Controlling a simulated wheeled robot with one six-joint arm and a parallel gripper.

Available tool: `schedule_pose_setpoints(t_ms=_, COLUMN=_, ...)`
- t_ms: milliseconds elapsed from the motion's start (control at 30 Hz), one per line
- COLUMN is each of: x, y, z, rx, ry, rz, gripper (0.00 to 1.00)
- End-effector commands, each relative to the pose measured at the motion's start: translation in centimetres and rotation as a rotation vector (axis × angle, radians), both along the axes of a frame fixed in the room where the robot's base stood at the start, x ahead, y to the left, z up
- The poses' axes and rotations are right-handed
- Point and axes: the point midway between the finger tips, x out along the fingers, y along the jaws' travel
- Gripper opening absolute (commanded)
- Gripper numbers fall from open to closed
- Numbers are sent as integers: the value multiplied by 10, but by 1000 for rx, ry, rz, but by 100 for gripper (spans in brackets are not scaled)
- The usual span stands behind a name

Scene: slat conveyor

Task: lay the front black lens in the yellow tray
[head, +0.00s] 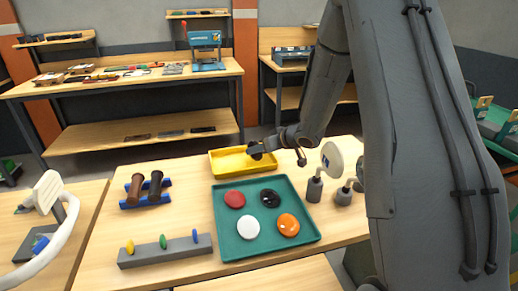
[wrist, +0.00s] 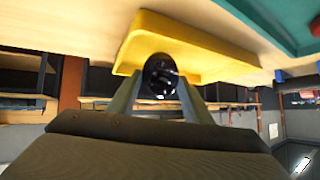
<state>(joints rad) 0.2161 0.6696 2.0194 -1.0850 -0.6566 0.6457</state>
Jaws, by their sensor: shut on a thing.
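My gripper (head: 257,152) is at the right part of the yellow tray (head: 226,164) in the head view. In the wrist view my gripper (wrist: 160,80) is shut on a round, glossy black lens (wrist: 161,70), with one finger on each side. The yellow tray (wrist: 205,58) lies behind the lens there. I cannot tell whether the lens touches the tray floor. In the head view the held lens is hard to make out against the dark gripper. Another black lens (head: 270,198) lies in the green tray (head: 268,243).
The green tray also holds a red (head: 235,199), a white (head: 248,228) and an orange disc (head: 288,225). Right of it stand grey holders (head: 314,188), with a pale disc (head: 332,158).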

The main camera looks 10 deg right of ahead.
Motion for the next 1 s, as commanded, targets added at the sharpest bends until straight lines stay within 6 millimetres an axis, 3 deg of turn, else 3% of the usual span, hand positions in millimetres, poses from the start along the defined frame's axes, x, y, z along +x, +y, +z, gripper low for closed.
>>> schedule_pose_setpoints(t_ms=367, x=0, y=0, z=-3, rx=0, ry=0, rz=0, gripper=26)
schedule_pose_setpoints(t_ms=400, x=0, y=0, z=-3, rx=0, ry=0, rz=0, gripper=47)
schedule_pose_setpoints(t_ms=533, x=0, y=0, z=-3, rx=0, ry=0, rz=0, gripper=67)
schedule_pose_setpoints(t_ms=833, x=0, y=0, z=-2, rx=-1, ry=0, rz=1, gripper=67)
schedule_pose_setpoints(t_ms=1000, x=1, y=0, z=14, rx=-2, ry=-3, rz=1, gripper=67)
